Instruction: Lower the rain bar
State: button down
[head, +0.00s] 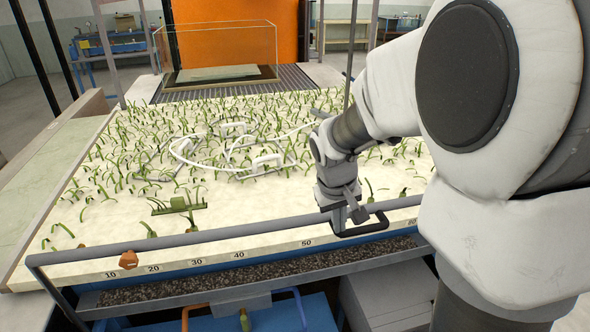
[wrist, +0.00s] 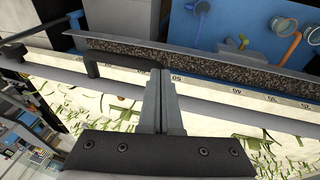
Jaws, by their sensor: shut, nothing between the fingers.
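The rain bar (head: 220,234) is a grey tube along the front edge of the pale planted bed, with bent ends. A black loop handle (head: 362,232) sits on its right part. In the wrist view the bar (wrist: 215,106) runs across behind my fingers, and the handle (wrist: 91,62) lies just left of the fingertips. My gripper (head: 358,214) is shut and empty, pointing down close to the handle; it also shows in the wrist view (wrist: 161,72). I cannot tell whether it touches the handle or the bar.
A numbered scale strip (head: 238,255) runs below the bar. Green shoots and white hoses (head: 185,153) cover the bed. A glass tank (head: 215,55) stands behind. An orange knob (head: 128,259) is at the front left. Grey boxes (head: 388,300) stand below at right.

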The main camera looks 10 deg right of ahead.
jog(key=shift+w+d+f, duration=0.1)
jog(key=shift+d+f, duration=0.05)
jog(key=shift+f, duration=0.35)
jog(key=shift+f, duration=0.1)
notch_tip(320, 180, down, 31)
jog(key=b, duration=2.5)
jog(key=shift+s, duration=0.2)
